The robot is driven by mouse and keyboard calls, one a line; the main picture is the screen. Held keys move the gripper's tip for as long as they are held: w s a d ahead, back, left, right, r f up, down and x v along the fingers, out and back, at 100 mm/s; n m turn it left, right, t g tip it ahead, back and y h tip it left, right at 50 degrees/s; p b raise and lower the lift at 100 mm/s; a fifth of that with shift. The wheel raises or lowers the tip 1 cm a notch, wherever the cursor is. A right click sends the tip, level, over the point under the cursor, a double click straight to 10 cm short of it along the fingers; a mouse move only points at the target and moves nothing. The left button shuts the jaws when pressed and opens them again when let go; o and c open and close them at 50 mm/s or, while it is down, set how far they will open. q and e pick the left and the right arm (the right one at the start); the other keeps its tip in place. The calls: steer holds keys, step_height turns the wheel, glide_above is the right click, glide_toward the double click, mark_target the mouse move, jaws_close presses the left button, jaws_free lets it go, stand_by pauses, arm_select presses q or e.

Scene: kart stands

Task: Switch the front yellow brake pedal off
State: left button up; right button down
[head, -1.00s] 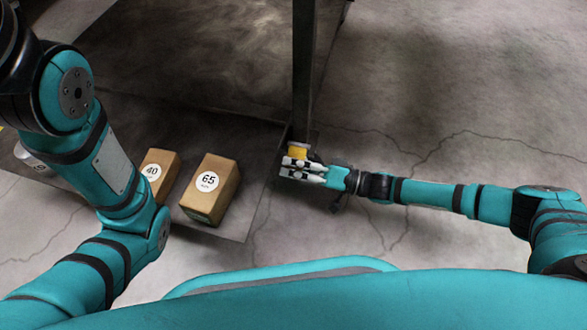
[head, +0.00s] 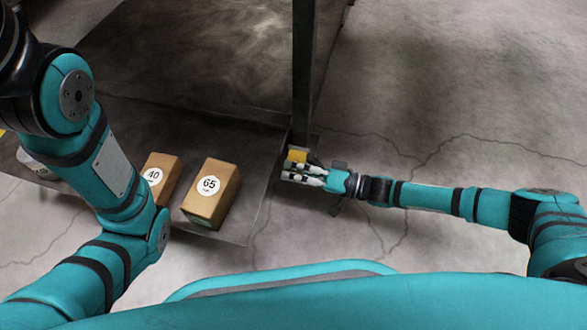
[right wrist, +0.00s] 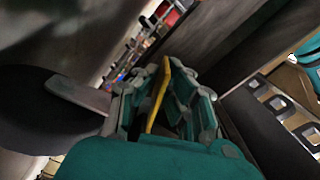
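The yellow brake pedal (head: 299,155) is at the foot of the dark post, at the right corner of the low dark platform. My right gripper (head: 290,173) reaches in from the right, at the pedal's near side. In the right wrist view the yellow pedal (right wrist: 158,95) shows as a thin strip between the two fingers of the right gripper (right wrist: 166,85). The fingers stand apart, with a dark gap beside the strip; firm contact cannot be made out. My left arm is folded at the left, and its gripper is out of view.
A box marked 65 (head: 211,191) and a box marked 40 (head: 160,176) sit on the platform (head: 240,222). A round pale object (head: 33,163) is partly behind my left arm. The dark post (head: 303,80) rises beside the pedal. Cracked concrete floor at right is clear.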

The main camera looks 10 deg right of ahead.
steer(key=r+m+p, duration=0.1)
steer(key=m+p, duration=0.1)
steer(key=p, duration=0.1)
steer(key=r+m+p, duration=0.1)
steer(key=m+p, duration=0.1)
steer(key=shift+s+a+r, duration=0.1)
steer(key=shift+s+r, duration=0.15)
steer(key=shift+r, duration=0.1)
steer(key=shift+m+p, duration=0.3)
steer(key=shift+m, duration=0.3)
steer(key=c, duration=1.5)
jaws_free()
steer(key=v, duration=1.2)
